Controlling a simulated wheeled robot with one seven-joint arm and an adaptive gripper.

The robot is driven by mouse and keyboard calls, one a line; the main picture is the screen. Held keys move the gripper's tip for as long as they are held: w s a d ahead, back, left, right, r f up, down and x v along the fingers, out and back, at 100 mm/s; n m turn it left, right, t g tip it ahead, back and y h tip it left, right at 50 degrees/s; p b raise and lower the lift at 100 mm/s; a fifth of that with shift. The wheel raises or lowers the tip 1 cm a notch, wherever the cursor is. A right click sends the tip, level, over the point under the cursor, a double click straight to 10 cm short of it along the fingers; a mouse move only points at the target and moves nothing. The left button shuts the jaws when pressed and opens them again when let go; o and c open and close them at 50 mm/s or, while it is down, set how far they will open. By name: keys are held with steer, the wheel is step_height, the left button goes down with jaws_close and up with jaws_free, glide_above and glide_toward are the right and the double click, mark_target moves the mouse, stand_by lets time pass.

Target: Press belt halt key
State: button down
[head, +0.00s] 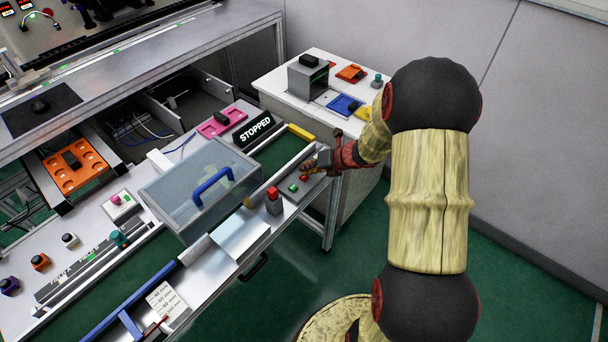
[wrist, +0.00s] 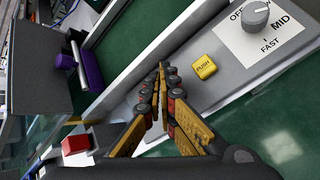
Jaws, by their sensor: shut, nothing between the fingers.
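No key in view carries a readable halt label. A black sign (head: 255,130) reads STOPPED. A red block top (wrist: 76,144) lies at lower left. Contact with any key cannot be told.
A dial (wrist: 256,13) marked OFF, MID and FAST is beyond the yellow button. A clear cover with a blue handle (head: 212,187) stands over the green belt (head: 281,152). A white side cabinet (head: 275,85) with several items stands behind.

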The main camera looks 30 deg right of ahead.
steer(key=shift+r, duration=0.35)
steer(key=shift+p, duration=0.3)
step_height(320, 180, up, 5)
steer(key=p, duration=0.5)
steer(key=shift+r, duration=0.1)
stand_by(0.5)
